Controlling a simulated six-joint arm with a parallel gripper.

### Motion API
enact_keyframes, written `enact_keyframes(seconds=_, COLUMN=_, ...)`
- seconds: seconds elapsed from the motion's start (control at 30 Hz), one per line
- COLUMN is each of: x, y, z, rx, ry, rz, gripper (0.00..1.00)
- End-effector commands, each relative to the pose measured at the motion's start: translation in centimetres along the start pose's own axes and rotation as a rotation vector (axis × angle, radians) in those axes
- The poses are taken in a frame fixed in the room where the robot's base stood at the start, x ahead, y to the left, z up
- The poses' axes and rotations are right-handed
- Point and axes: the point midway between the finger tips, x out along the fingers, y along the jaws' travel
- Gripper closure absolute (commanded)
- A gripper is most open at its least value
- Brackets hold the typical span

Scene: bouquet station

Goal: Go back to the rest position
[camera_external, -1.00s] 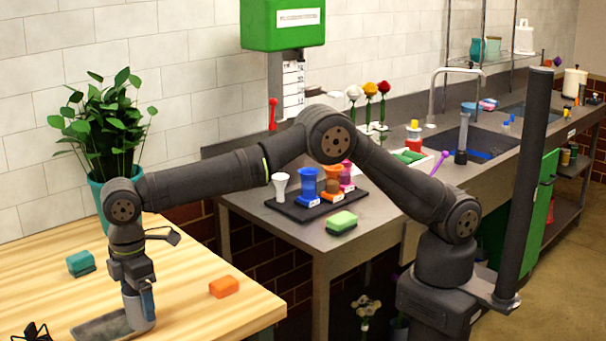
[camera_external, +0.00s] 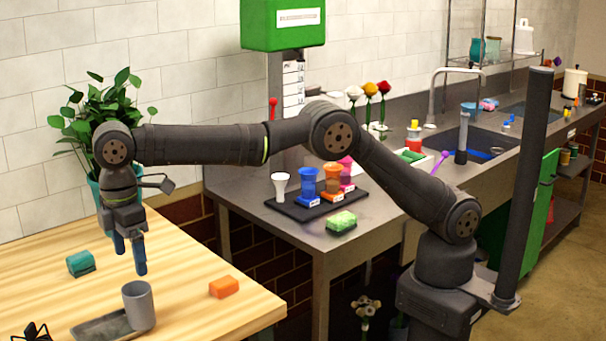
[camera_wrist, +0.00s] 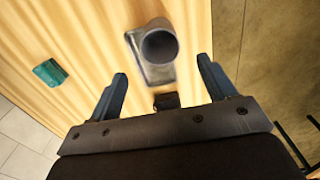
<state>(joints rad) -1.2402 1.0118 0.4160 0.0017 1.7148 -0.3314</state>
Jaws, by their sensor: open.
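My gripper (camera_external: 130,270) hangs pointing down above the wooden table in the external view, open and empty. Its two blue fingers are apart in the wrist view (camera_wrist: 162,88). A grey cup (camera_external: 139,306) stands upright on the right part of a grey tray (camera_external: 95,328), below my gripper and apart from it. The cup also shows in the wrist view (camera_wrist: 158,46), ahead of the fingers, with its open top facing the camera.
A teal sponge (camera_external: 81,263) and an orange sponge (camera_external: 223,287) lie on the wooden table (camera_external: 190,255). A potted plant (camera_external: 100,135) stands behind my wrist. A steel counter (camera_external: 300,235) on the right holds a dark tray with several coloured vessels and a green sponge (camera_external: 341,221).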

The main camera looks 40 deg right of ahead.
Motion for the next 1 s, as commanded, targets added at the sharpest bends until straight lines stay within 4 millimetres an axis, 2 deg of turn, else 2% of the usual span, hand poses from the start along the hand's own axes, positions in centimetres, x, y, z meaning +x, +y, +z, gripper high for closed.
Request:
enact_keyframes(seconds=0.6, x=11.9, y=0.0, z=0.1, rx=0.0, ry=-0.003, rz=-0.001, gripper=0.24)
enact_keyframes(seconds=0.63, x=10.4, y=0.0, z=-0.1, rx=0.0, ry=0.006, rz=0.002, gripper=0.24)
enact_keyframes(seconds=0.83, x=6.3, y=0.0, z=-0.1, rx=0.0, ry=0.005, rz=0.002, gripper=0.24)
enact_keyframes(seconds=1.0, x=4.5, y=2.0, z=2.4, rx=0.003, ry=0.003, rz=0.001, gripper=0.24)
